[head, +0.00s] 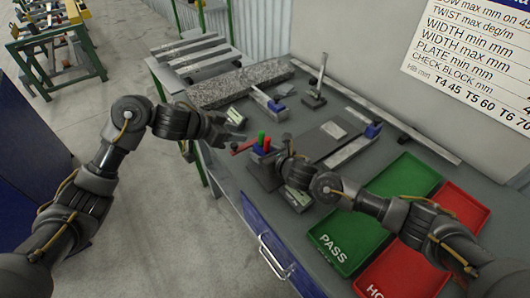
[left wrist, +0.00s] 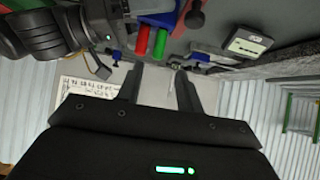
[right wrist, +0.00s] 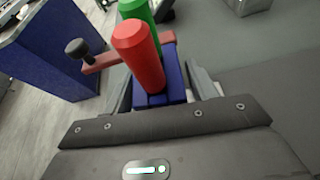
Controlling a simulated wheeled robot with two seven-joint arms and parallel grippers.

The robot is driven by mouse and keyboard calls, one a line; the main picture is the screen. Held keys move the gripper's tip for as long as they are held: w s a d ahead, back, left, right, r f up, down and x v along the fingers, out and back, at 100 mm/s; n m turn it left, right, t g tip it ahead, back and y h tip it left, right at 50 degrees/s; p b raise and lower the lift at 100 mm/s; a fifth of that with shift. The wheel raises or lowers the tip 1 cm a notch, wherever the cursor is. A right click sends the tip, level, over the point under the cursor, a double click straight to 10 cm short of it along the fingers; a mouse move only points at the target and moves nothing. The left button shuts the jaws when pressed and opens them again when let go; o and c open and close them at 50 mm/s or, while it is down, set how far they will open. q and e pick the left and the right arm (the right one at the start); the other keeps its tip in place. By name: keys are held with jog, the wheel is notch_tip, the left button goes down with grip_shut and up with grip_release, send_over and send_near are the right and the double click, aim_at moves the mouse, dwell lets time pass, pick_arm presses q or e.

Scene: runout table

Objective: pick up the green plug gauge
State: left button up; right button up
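The green plug gauge (head: 261,137) stands upright beside a red plug gauge (head: 267,145) in a blue block (head: 258,151). In the right wrist view the green gauge (right wrist: 137,10) is behind the red one (right wrist: 138,52) and partly cut off by the top edge. It also shows in the left wrist view (left wrist: 160,42). My left gripper (head: 222,134) is open and empty, left of the gauges and apart from them. My right gripper (right wrist: 160,92) is open, with the blue block and red gauge in front of its fingers; whether it touches them cannot be told.
A red bar with a black knob (right wrist: 77,48) sticks out beside the block. A granite slab (head: 240,84), a small display device (head: 235,117) and a stand (head: 315,95) are farther back. Green (head: 345,262) and red (head: 385,285) trays lie to the right.

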jog(key=c, duration=0.8)
pick_arm(q)
jog(key=shift+c, duration=0.5)
